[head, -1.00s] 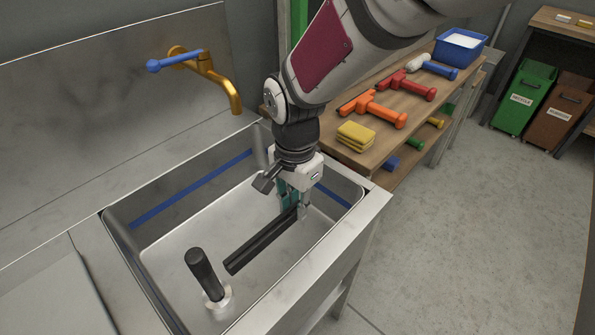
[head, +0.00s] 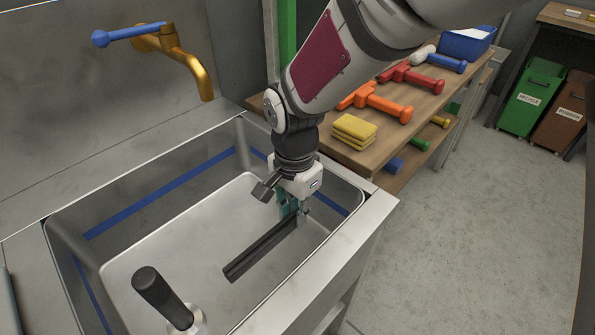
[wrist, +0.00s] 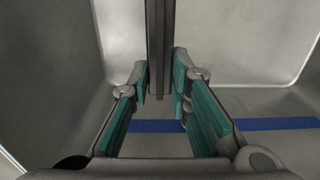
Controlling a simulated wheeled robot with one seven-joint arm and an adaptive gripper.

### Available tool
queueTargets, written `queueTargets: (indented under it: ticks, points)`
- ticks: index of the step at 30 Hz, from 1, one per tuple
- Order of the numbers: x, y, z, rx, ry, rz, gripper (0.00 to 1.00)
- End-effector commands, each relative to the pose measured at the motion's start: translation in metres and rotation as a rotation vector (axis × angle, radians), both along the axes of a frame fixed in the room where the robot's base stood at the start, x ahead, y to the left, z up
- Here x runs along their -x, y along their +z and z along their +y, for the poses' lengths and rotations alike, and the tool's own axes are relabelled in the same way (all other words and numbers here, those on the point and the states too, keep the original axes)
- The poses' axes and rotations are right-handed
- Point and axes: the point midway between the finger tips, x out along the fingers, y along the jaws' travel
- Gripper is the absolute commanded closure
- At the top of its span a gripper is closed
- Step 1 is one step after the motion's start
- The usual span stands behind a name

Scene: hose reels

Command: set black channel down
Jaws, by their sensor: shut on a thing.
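The black channel (head: 258,254) is a long dark bar inside the steel sink (head: 140,246). My gripper (head: 297,212) reaches down into the sink from above and is shut on the channel's far right end. In the wrist view, the channel (wrist: 159,40) runs up from between the teal finger pads of my gripper (wrist: 160,85). The channel looks low, close to the sink floor; I cannot tell whether it touches it.
A black upright handle (head: 160,296) on a metal base stands in the sink's near part. A brass tap (head: 188,65) with a blue lever is on the back wall. A wooden shelf to the right holds yellow sponges (head: 354,131) and orange (head: 374,101) and red nozzles (head: 411,78).

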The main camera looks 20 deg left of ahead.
Motion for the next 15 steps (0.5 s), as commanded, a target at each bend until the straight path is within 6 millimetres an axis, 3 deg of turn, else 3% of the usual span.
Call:
queueTargets:
  ticks: [6, 15]
  points:
    - [0.001, -0.041, -0.001, 0.003, 0.001, 0.003, 1.00]
    - [0.001, -0.066, 0.000, 0.002, 0.001, 0.002, 1.00]
